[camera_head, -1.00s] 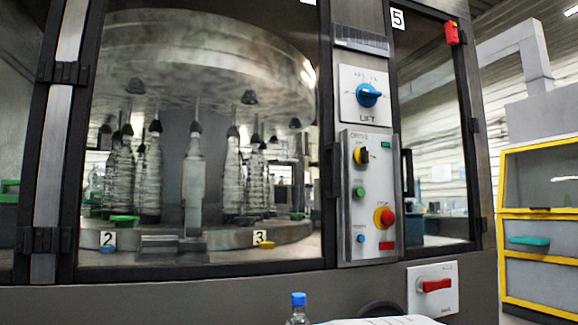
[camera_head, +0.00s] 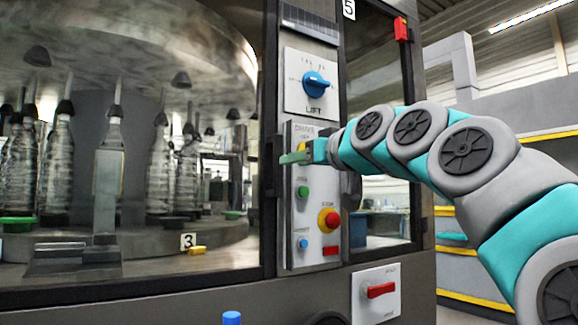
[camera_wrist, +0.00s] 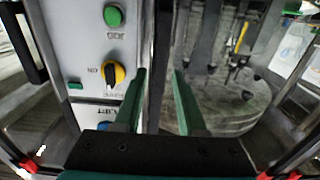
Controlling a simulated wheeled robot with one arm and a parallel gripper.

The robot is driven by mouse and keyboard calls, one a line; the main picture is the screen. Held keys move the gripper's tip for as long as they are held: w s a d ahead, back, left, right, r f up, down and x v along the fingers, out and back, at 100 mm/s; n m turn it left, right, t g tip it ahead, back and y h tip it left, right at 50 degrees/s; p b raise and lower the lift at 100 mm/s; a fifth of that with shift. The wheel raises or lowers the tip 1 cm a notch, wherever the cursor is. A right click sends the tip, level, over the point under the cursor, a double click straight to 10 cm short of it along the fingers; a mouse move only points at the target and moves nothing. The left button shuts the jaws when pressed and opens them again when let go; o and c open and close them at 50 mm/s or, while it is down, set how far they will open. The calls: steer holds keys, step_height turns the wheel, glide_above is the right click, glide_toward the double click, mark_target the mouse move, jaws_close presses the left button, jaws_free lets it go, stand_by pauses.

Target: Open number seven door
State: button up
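No label with a seven shows in either view. The large glass door (camera_head: 130,292) with a black frame covers the bottle carousel and looks closed. A dark upright handle (camera_head: 268,165) stands at its right edge. My gripper (camera_head: 290,158) is at this edge, in front of the control panel. In the wrist view my gripper (camera_wrist: 158,73) has its two green fingers apart, with the dark upright strip of the door edge between them. I cannot tell whether the fingers touch it. The narrow door marked 5 (camera_head: 376,130) is to the right and looks closed.
The control panel (camera_head: 301,255) has a yellow selector, a green button and a red stop knob (camera_head: 328,220) close to my gripper. The blue lift knob (camera_head: 316,84) is above. A red switch (camera_head: 381,290) is below. A blue-capped bottle (camera_head: 232,318) shows at the bottom edge.

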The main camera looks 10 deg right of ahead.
mark_target(278, 166)
steer(key=p+x, duration=0.1)
steer(key=x, duration=0.6)
steer(key=shift+w+a+f, duration=0.1)
steer(key=shift+w+a, duration=0.1)
steer(key=shift+w, duration=0.05)
jaws_close()
steer(key=shift+f, duration=0.1)
stand_by(1.1)
